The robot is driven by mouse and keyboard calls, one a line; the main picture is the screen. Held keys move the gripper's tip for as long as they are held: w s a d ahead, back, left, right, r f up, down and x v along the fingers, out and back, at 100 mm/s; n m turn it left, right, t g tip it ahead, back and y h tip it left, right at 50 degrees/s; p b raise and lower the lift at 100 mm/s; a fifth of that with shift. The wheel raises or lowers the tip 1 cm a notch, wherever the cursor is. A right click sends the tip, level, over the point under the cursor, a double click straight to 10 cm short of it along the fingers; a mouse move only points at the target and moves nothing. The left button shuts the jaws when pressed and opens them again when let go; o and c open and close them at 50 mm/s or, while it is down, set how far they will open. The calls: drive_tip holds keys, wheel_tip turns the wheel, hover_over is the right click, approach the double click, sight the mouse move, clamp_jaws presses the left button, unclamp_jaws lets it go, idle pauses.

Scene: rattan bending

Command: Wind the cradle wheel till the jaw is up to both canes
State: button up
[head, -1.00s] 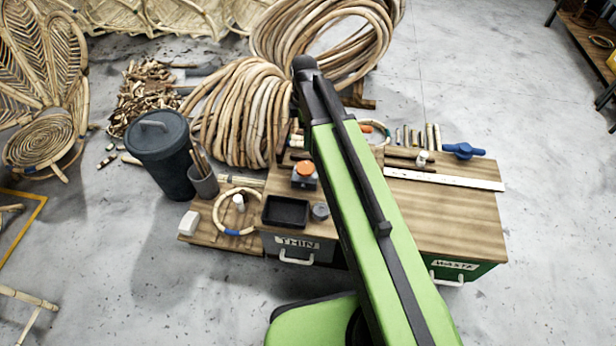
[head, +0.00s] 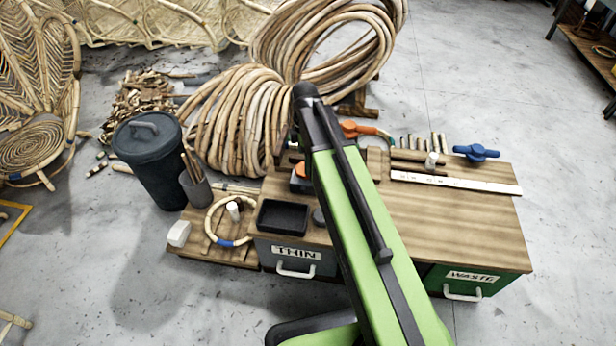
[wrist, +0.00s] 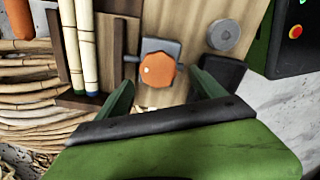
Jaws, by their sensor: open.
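The cradle wheel is an orange faceted knob (wrist: 158,70) on a grey mount, partly visible in the head view (head: 299,171) beside my arm. Two pale canes (wrist: 81,45), one blue-ended and one green-ended, lie side by side left of it in the wrist view. A brown wooden piece (wrist: 118,55), seemingly the jaw, lies between canes and wheel. Contact with the wheel is unclear. In the head view my arm hides the fingers and most of the cradle.
A black tray (head: 283,217) and a grey disc (wrist: 224,35) sit near the wheel. A white ruler (head: 455,183) and a blue-handled tool (head: 476,152) lie on the bench's right. The bench top (head: 450,215) is mostly clear there. Coiled rattan (head: 235,120) stands behind.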

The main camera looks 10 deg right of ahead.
wheel_tip(320, 180, down, 5)
drive_tip(key=b, duration=0.3)
drive_tip(key=shift+r, duration=0.25)
